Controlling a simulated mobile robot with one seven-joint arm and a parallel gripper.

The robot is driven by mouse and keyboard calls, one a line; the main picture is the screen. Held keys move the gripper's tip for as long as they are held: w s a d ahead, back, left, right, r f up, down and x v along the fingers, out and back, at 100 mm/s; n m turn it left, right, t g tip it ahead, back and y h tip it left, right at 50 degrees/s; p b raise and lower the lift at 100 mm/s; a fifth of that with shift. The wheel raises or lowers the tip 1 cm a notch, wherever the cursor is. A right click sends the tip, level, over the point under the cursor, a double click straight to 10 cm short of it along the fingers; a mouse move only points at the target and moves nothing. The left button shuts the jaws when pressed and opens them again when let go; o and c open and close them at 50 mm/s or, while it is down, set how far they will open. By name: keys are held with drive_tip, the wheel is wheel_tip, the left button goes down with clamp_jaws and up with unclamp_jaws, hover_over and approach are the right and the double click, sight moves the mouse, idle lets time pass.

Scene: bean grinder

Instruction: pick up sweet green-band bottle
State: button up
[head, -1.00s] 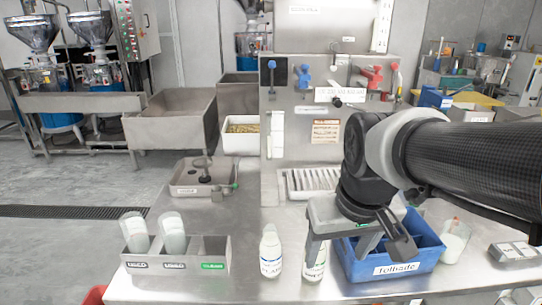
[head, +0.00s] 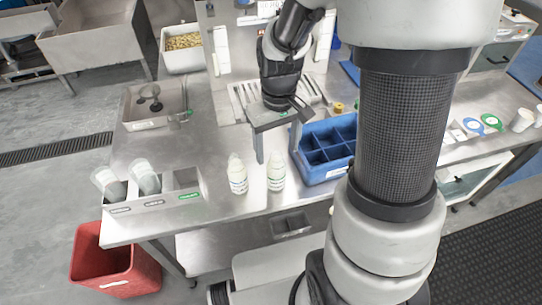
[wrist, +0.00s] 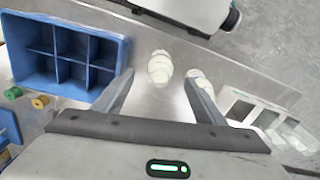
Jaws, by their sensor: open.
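Two white bottles stand upright near the table's front edge. The right bottle (head: 276,173) and the left bottle (head: 238,175) are close together in the head view; their band colours are too small to tell. My gripper (head: 278,154) is open, pointing down, just behind and above the right bottle. In the wrist view my gripper (wrist: 160,79) has the right bottle (wrist: 160,68) showing in the gap between its fingertips, nothing gripped. The left bottle (wrist: 198,77) shows there partly behind the right finger.
A blue divided crate (head: 306,173) stands right of the bottles. A grey bin rack (head: 156,203) holding two tilted white containers is at the left. A red bin (head: 115,265) is on the floor.

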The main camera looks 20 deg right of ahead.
sight(277, 166)
wheel_tip(277, 166, down, 8)
drive_tip(key=shift+r, duration=0.1)
idle(0.4)
drive_tip(key=c, duration=1.1)
